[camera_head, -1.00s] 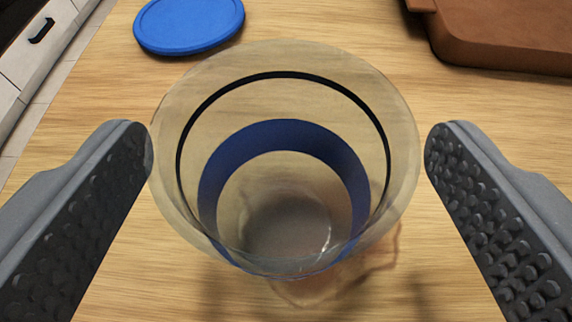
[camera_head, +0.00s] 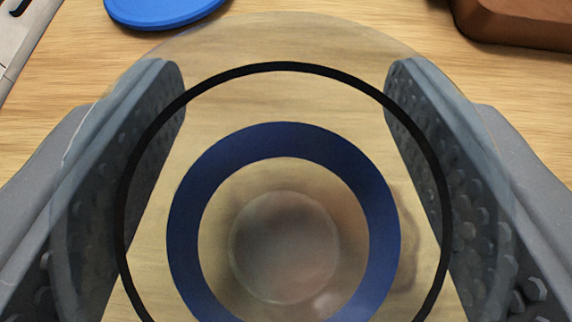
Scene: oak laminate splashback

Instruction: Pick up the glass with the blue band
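The clear glass with the blue band (camera_head: 285,140) stands upright on the wooden counter and fills the middle of the view, seen from above into its mouth. It has a thin black ring above the wide blue band. My gripper (camera_head: 286,85) is open, with one dark textured finger on each side of the glass. The fingers show through the clear wall near the rim. I cannot tell whether either finger touches the glass.
A round blue lid or plate (camera_head: 165,8) lies at the back left. A brown board or tray (camera_head: 520,22) lies at the back right. Pale cabinet fronts (camera_head: 20,35) show past the counter's left edge. The counter behind the glass is clear.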

